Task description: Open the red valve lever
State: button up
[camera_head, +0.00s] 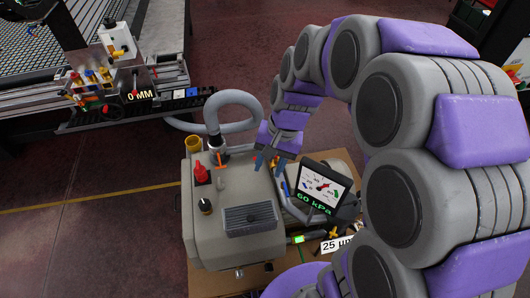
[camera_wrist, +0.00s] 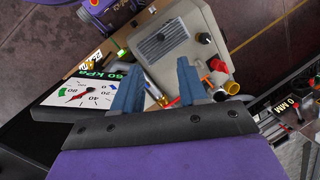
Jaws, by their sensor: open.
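My gripper (camera_head: 267,160) is open beside the right side of the grey pump box (camera_head: 182,225), below the arm's purple wrist. In the wrist view its two blue fingers (camera_wrist: 157,76) stand apart with nothing held between them. A small red piece (camera_wrist: 172,102), possibly the valve lever, shows between the fingers near their bases, partly hidden by the gripper. A red upright knob (camera_head: 200,174) stands on the box top, left of the gripper; it also shows in the wrist view (camera_wrist: 217,65). An orange handle (camera_head: 221,161) stands next to it. I cannot tell for certain which red part is the lever.
A gauge screen (camera_head: 323,186) reading 60 kPa stands right of the gripper. A grey hose (camera_head: 243,96) loops behind the box. A black knob (camera_head: 205,206) and vent (camera_head: 250,218) sit on the box. The grid table (camera_head: 60,45) is at upper left.

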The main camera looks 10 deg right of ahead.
jog(key=w+a+f+m+y+p, duration=0.1)
jog(key=w+f+m+p, duration=0.15)
jog(key=w, duration=0.75)
jog(key=w+d+f+m+t+p, duration=0.2)
jog(key=w+d+f+m, duration=0.35)
jog(key=w+f, duration=0.4)
jog(key=w+d+f+m+t+p, duration=0.1)
jog(key=w+d+f+m+p, duration=0.1)
jog(key=w+d+f+m, duration=0.55)
jog(key=w+a+f, duration=0.1)
jog(key=a+f, duration=0.1)
jog(key=f, duration=0.4)
jog(key=w+a+f+n+b, duration=0.1)
jog(key=a+f, duration=0.2)
jog(key=f, duration=0.3)
jog(key=w+a+f+n+b, duration=0.1)
jog(key=w+a+f, duration=0.1)
jog(key=f, duration=0.5)
jog(key=shift+w+a+f+n+y, duration=0.1)
jog(key=shift+a+n+y, duration=0.05)
jog(key=shift+n+y, duration=0.15)
jog(key=shift+c, duration=0.3)
grip_shut()
